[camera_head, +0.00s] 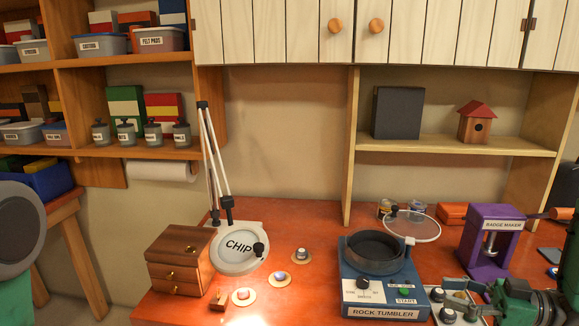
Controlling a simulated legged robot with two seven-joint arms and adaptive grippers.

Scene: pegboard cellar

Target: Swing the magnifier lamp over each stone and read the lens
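The magnifier lamp has a white jointed arm (217,155) and a round pale lens head (238,262) with a dark knob. The lens reads "CHIP". I cannot tell whether anything lies under the lens. My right gripper (436,303) is low at the right, beside the rock tumbler and away from the lamp; its finger gap is unclear. My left gripper is not in view.
A wooden drawer box (180,262) stands left of the lens, with a small wooden block (219,298) in front. The blue rock tumbler (381,310) stands between the stones and my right gripper. A purple badge maker (491,240) stands behind that gripper.

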